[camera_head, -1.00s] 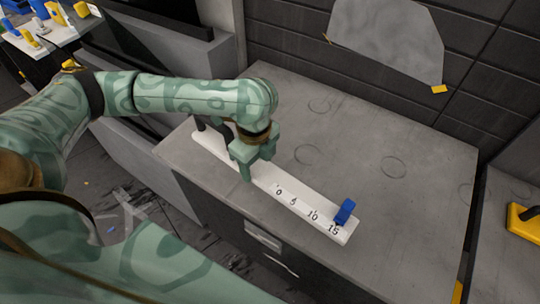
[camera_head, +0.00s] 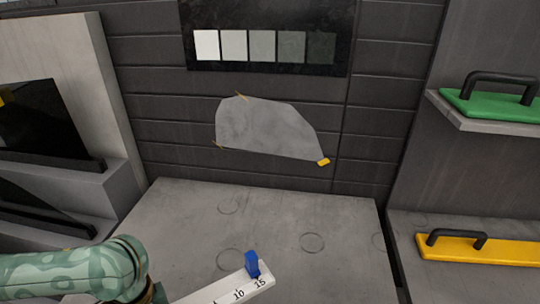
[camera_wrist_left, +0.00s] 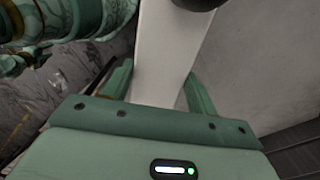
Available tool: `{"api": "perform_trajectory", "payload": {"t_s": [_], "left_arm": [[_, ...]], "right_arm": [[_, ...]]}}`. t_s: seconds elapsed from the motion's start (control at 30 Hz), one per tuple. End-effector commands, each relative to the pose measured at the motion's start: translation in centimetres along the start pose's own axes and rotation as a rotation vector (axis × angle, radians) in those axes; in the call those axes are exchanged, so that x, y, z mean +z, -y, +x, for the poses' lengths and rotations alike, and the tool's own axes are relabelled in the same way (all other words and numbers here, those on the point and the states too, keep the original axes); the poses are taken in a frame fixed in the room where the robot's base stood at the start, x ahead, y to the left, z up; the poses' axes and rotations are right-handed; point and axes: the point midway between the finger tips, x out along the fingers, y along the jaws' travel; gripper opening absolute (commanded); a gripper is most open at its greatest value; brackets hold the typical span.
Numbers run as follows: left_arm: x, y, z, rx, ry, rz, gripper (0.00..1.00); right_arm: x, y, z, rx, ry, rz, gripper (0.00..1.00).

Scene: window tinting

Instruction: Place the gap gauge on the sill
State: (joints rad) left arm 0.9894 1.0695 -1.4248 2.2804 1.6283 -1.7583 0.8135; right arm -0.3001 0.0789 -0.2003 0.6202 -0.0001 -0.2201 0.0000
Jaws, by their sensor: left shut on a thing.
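The gap gauge (camera_head: 232,287) is a long white strip with black numbers and a blue slider (camera_head: 252,264) near its far end. In the head view only that end shows, at the bottom edge over the grey worktop (camera_head: 180,215). I cannot tell whether it touches the top. In the left wrist view the white strip (camera_wrist_left: 165,50) runs between the fingers of my left gripper (camera_wrist_left: 160,88), which is shut on it. In the head view the left fingers are below the frame. A grey ledge (camera_head: 120,176) at the left may be the sill. My right gripper is not in view.
Dark panes (camera_head: 38,125) stand along the grey ledges at the left. A film piece (camera_head: 265,130) is taped to the dark wall. At the right are a yellow handled tool (camera_head: 500,250) and a green one (camera_head: 495,103) on a shelf (camera_head: 480,122). The worktop's back is clear.

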Motion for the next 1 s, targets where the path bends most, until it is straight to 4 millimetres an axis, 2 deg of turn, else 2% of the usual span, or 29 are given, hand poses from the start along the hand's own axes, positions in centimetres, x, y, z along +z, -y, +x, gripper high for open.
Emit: {"api": "perform_trajectory", "payload": {"t_s": [0.2,0.43,0.5,0.73,1.0], "left_arm": [[-1.2,-0.2,-1.8,-0.004,-0.008,-0.535,0.00],[-3.2,0.3,-4.6,-0.004,-0.012,-0.918,0.00],[-4.0,0.6,-5.7,-0.004,-0.010,-0.971,0.00],[-5.8,1.7,-8.3,-0.003,-0.008,-0.953,0.00],[-6.3,2.2,-9.3,-0.003,-0.006,-0.947,0.00]], "right_arm": [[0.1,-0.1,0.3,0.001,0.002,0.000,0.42],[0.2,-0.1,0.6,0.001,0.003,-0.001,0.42],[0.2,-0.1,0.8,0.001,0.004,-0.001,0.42],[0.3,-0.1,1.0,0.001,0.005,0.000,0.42],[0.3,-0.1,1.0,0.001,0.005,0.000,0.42]]}}
